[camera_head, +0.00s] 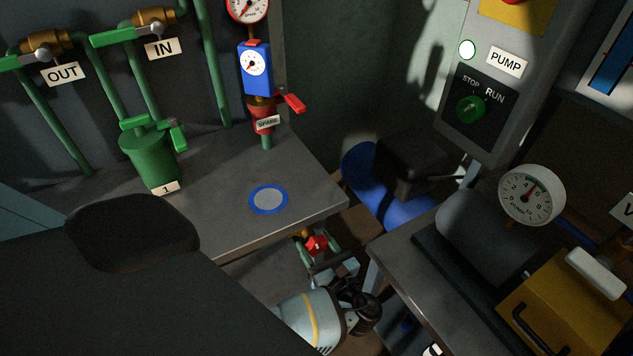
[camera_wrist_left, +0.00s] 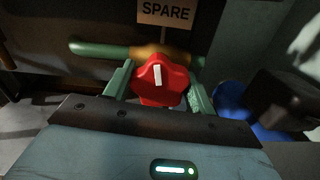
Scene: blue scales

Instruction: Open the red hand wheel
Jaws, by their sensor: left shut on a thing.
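The red hand wheel (camera_head: 316,245) is low, below the front edge of the grey bench. In the left wrist view the red hand wheel (camera_wrist_left: 170,82) is lobed, with a white mark pointing nearly straight up. It sits on a brass valve body (camera_wrist_left: 178,53) in a green pipe, under a SPARE label (camera_wrist_left: 166,12). My left gripper (camera_head: 319,252) reaches down to it, and its green fingers (camera_wrist_left: 159,84) stand on both sides of the wheel, shut on it. The contact faces are partly hidden by the wheel. My right gripper is not in view.
The grey bench (camera_head: 300,205) holds a green canister (camera_head: 150,155) and a blue ring disc (camera_head: 268,200). A second bench (camera_head: 395,262) with a gauge (camera_head: 532,195) and yellow box stands close on the right. A blue tank (camera_head: 400,208) lies behind.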

